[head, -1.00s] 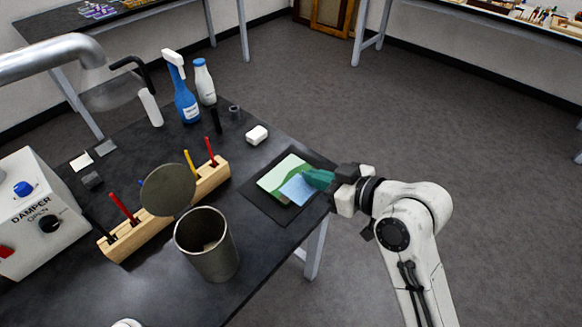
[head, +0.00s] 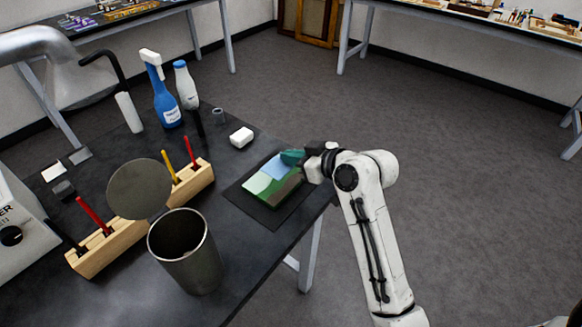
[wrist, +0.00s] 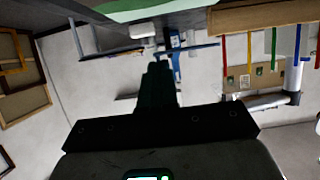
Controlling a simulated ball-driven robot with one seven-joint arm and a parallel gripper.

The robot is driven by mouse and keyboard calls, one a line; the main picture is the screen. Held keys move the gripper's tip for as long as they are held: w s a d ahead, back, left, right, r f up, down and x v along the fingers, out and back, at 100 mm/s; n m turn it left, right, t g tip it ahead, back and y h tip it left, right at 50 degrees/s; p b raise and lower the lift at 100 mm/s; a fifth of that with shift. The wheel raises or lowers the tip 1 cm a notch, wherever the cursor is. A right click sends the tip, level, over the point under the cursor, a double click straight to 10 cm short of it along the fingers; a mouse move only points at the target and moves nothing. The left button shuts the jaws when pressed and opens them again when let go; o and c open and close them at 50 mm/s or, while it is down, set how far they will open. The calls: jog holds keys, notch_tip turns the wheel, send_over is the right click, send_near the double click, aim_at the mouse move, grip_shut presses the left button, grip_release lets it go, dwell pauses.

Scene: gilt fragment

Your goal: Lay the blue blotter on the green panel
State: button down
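The green panel (head: 259,184) lies on a dark mat near the table's right edge, with a brown strip along its right side. The blue blotter (head: 277,167) is a thin light-blue sheet over the panel's far part. Whether it touches the panel cannot be told. My gripper (head: 291,157) has its teal fingers at the blotter's far right edge and appears shut on it. In the wrist view the gripper's fingers (wrist: 158,80) look close together; the blotter is not clear there. A green strip, probably the panel (wrist: 155,8), crosses the top.
A white block (head: 241,137) stands behind the mat. A wooden pen rack (head: 110,248), a metal beaker (head: 187,262) and a round disc (head: 139,189) stand to the left. A blue spray bottle (head: 166,103) and a white-blue bottle (head: 186,88) are at the back.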

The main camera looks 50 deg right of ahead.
aim_at(291, 176)
jog(key=shift+w+d+f, duration=0.25)
jog(key=shift+w+f, duration=0.1)
jog(key=shift+f, duration=0.15)
jog(key=shift+w+d+f, duration=0.2)
jog(key=shift+w+f, duration=0.1)
jog(key=shift+f, duration=1.8)
jog(key=shift+f, duration=0.2)
jog(key=c, duration=1.4)
grip_release()
jog(key=shift+r, duration=0.1)
jog(key=shift+r+p, duration=0.15)
jog(key=shift+p, duration=0.15)
jog(key=b+v, duration=0.1)
jog(key=v, duration=1.1)
jog(key=shift+d, duration=0.1)
